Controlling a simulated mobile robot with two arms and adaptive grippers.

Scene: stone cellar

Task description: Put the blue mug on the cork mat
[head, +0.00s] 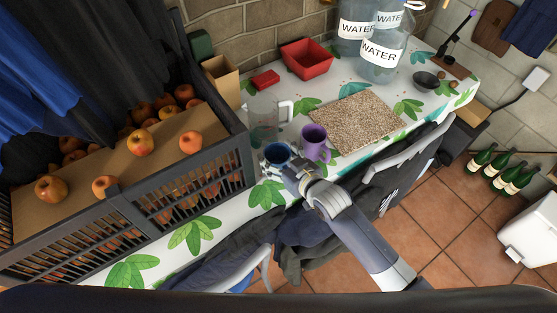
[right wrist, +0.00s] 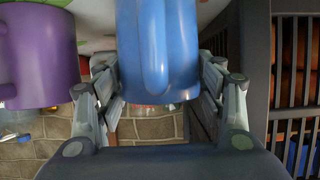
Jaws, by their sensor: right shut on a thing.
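The blue mug (head: 278,154) is by the front edge of the table, between the crate and a purple mug. My right gripper (head: 288,170) is shut on it; in the right wrist view the blue mug (right wrist: 158,45) fills the space between the two fingers (right wrist: 158,88). I cannot tell whether the mug touches the table. The cork mat (head: 356,121) lies flat on the table, to the right of and behind the mugs, with nothing on it. The purple mug (head: 315,143) stands between the blue mug and the mat. My left gripper is not in view.
A clear pitcher (head: 264,117) stands just behind the blue mug. A dark crate of apples (head: 190,187) is close on the left. A red bin (head: 306,59), water jugs (head: 382,52) and a dark bowl (head: 426,81) are farther back. Chairs with clothes (head: 408,153) stand along the front edge.

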